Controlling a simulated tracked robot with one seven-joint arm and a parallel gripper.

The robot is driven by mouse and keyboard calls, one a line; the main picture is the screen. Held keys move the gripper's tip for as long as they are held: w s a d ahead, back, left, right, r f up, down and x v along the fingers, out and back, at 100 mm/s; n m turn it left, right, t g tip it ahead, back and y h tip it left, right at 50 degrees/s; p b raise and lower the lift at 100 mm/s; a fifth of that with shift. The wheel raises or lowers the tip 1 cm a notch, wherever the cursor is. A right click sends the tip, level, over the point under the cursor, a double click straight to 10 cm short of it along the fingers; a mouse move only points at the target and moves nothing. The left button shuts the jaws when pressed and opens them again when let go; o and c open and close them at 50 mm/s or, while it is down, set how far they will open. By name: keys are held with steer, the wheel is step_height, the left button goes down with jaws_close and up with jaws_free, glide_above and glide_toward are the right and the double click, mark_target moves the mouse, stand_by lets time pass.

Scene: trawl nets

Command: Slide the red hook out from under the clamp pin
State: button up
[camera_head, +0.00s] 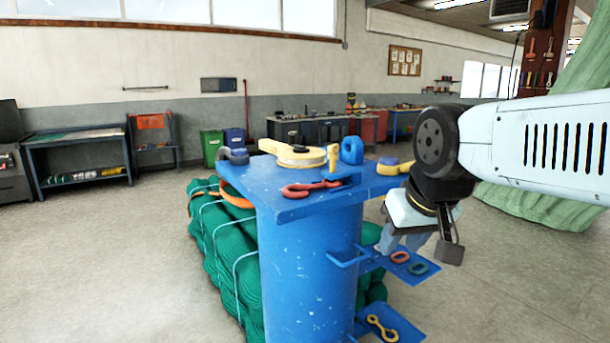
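A red hook (311,188) lies flat near the front edge of the blue pedestal top (285,211). Its right end reaches a small blue clamp piece at the foot of an upright yellow pin (333,158). I cannot tell how much of the hook is under the clamp. My gripper (418,250) hangs to the right of the pedestal top, lower than its surface and well apart from the hook. Its fingers look spread, with nothing seen held between them.
A yellow shackle-like part with a round disc (300,156), a blue ring (352,150), a grey hook (235,155) and a yellow hook (393,167) share the top. Low blue shelves (402,331) hold rings and a yellow link. Green netting (222,250) is bundled behind.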

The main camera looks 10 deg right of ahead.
steer(key=shift+w+a+r, duration=0.1)
steer(key=shift+w+r, duration=0.25)
steer(key=shift+c, duration=0.8)
steer(key=w+a+r+m+g, duration=0.1)
steer(key=w+r, duration=0.2)
steer(key=w+a+r+m+g, duration=0.1)
steer(key=w+a+r, duration=0.1)
steer(key=w+r, duration=0.1)
steer(key=w+a+r+m, duration=0.2)
steer(key=w+r, duration=0.1)
steer(key=w, duration=0.2)
steer(key=shift+r+g, duration=0.4)
steer(key=shift+c, duration=0.3)
step_height(320, 180, up, 6)
steer(key=m+g, duration=0.3)
steer(key=m, duration=0.1)
glide_above(314, 187)
steer(key=s+a, duration=0.2)
steer(key=shift+f, duration=0.15)
step_height(314, 187, down, 14)
steer(key=shift+r, duration=0.1)
jaws_close()
